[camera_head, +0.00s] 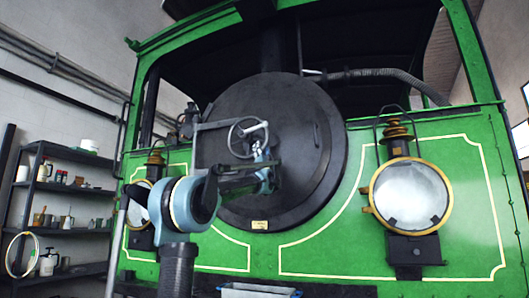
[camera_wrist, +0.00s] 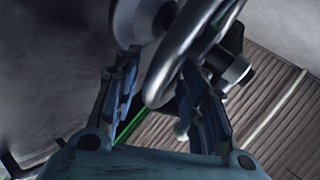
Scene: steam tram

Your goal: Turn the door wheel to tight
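The door wheel (camera_head: 247,136) is a grey metal handwheel at the middle of the round black smokebox door (camera_head: 300,115) on the green tram front. A long grey handle reaches left from the wheel's hub. My gripper (camera_head: 263,154) is at the right side of the wheel. In the wrist view the wheel's shiny rim (camera_wrist: 163,82) reaches down between the two blue fingers of my gripper (camera_wrist: 160,78). The fingers stand apart, with background showing between the left finger and the rim. Whether a fingertip touches the rim is hard to tell.
A round brass-rimmed lamp (camera_head: 410,195) stands right of the door, and another (camera_head: 140,207) is partly behind my arm at left. Shelves (camera_head: 75,188) with cans and bottles stand along the left wall. A grey tray-like box (camera_head: 258,291) sits low at the front.

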